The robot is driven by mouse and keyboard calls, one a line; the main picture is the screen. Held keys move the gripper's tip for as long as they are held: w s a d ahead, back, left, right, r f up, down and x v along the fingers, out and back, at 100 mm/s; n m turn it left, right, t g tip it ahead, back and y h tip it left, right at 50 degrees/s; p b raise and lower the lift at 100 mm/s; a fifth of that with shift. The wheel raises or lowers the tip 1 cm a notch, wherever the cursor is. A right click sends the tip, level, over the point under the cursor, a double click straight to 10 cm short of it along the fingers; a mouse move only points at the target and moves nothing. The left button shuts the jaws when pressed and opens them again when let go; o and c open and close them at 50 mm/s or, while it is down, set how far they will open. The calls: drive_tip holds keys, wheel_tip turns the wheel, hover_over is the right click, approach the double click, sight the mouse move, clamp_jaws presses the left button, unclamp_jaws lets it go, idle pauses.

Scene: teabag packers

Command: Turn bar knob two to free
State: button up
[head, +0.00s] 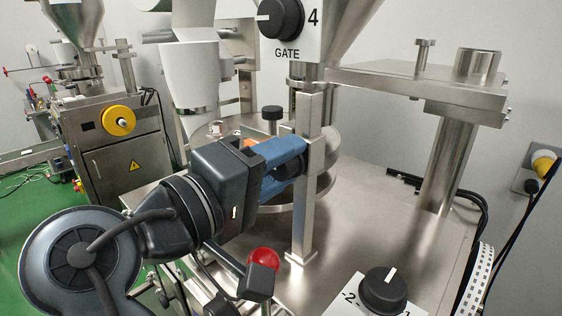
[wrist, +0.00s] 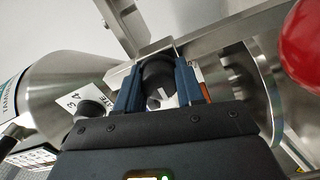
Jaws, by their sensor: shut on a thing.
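My gripper (head: 285,157) is at the upright steel bar (head: 305,215) in the middle of the head view. In the wrist view its two blue fingers (wrist: 159,88) are closed on the sides of a black knob (wrist: 158,72) with a pale mark on its face.
A black knob (head: 281,18) is marked 4 and GATE above. Another knob (head: 384,290) with a scale plate is at the lower right. A red ball (head: 262,260) is below my gripper. A steel platform (head: 420,85) overhangs the clear plate to the right.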

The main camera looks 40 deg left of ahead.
drive_tip(key=shift+a+r, duration=0.15)
drive_tip(key=o, duration=0.8)
drive_tip(key=shift+c, duration=0.2)
drive_tip(key=shift+o, duration=1.4)
drive_tip(key=s+b, duration=0.2)
drive_tip(key=s, duration=0.5)
drive_tip(key=shift+s+a, duration=0.25)
drive_tip(key=shift+s, duration=0.15)
drive_tip(key=shift+f, duration=0.2)
